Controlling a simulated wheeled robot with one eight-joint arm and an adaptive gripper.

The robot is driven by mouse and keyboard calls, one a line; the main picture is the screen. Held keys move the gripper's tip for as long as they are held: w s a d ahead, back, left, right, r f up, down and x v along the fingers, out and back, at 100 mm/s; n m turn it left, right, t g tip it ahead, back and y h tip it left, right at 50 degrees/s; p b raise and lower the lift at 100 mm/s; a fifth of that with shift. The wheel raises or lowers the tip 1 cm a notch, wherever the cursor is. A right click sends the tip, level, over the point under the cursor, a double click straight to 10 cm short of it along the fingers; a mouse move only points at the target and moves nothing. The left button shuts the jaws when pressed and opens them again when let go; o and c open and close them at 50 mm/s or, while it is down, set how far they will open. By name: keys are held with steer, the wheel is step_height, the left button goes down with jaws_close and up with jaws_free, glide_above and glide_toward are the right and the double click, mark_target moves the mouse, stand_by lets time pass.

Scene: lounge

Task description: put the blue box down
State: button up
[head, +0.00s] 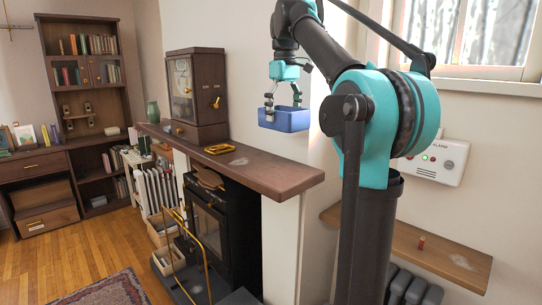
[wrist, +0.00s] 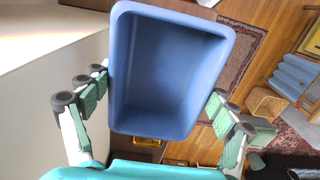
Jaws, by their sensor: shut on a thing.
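The blue box (head: 284,119) is an open-topped bin, held in the air above the right part of the brown mantel shelf (head: 262,178). My gripper (head: 283,98) is above it with its fingers closed on it. In the wrist view the blue box (wrist: 168,72) fills the middle, its empty inside facing the camera. The fingers of my gripper (wrist: 160,112) press on its two sides. The box is clear of the shelf, with a gap of wall showing below it.
A brass-coloured object (head: 219,149) lies on the shelf near a dark wooden clock (head: 196,90) and a green vase (head: 153,112). The shelf's right end is bare except for a pale patch. A black stove (head: 207,220) stands below.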

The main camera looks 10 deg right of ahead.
step_height(320, 180, down, 14)
steer(key=shift+f, duration=0.15)
stand_by(0.3)
steer(key=shift+f, duration=0.1)
steer(key=o, duration=1.3)
step_height(320, 180, up, 12)
steer(key=shift+r, duration=0.15)
